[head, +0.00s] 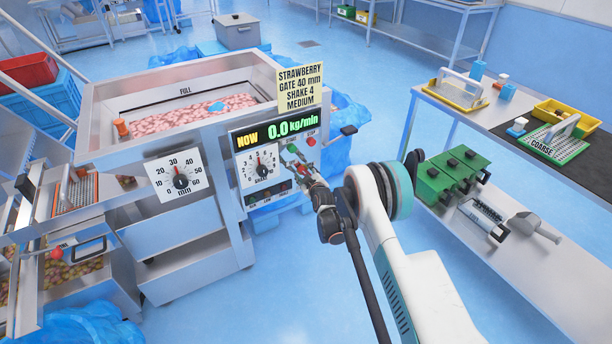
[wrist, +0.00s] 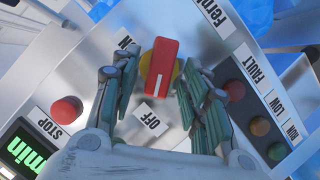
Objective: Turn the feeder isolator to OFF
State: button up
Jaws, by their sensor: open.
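The feeder isolator is a red handle (wrist: 162,62) on a yellow round base, seen in the wrist view. The white line on its handle points down the picture, towards the OFF label (wrist: 152,122). The ON label (wrist: 125,42) is partly hidden at its upper left. My gripper (wrist: 160,76) is open, with its green-padded fingers on the left and right of the handle; I cannot tell whether they touch it. In the head view my gripper (head: 304,168) is at the control panel's right part and hides most of the isolator.
The red STOP button (wrist: 66,110) is left of the isolator, and indicator lamps (wrist: 260,126) are to the right. The feeder display (head: 290,129) reads 0.0 kg/min. A bench (head: 500,115) with tools stands at the right; blue floor lies between.

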jog(key=v, duration=1.2)
jog(key=s+d+r+m+g+h, duration=0.1)
jog(key=s+d+r, duration=0.15)
jog(key=r, duration=0.55)
jog(key=s+d+r+m, duration=0.1)
jog(key=d+r+m, duration=0.15)
jog(key=r, duration=0.55)
jog(key=s+d+r+g+h, duration=0.1)
jog(key=s+d+r, duration=0.15)
jog(key=r, duration=0.45)
jog(key=s+d+r+m+g, duration=0.1)
jog(key=s+d+r+m, duration=0.1)
jog(key=s+d+r, duration=0.4)
jog(key=s+d+r+m+g+h, duration=0.1)
jog(key=s+d+r, duration=0.15)
jog(key=s, duration=0.55)
jog(key=s+d+r+m+g+h, duration=0.1)
jog(key=s+d+r+m, duration=0.1)
jog(key=s+r, duration=0.35)
jog(key=s+d+f+m, duration=0.1)
jog(key=s+d+f, duration=0.1)
jog(key=s, duration=0.8)
jog(key=s+d+f+m+g+h, duration=0.1)
jog(key=s+d+f+m, duration=0.1)
jog(key=s, duration=0.7)
jog(key=shift+s+d+g, duration=0.3)
jog(key=shift+s+d, duration=0.1)
jog(key=shift+d, duration=0.25)
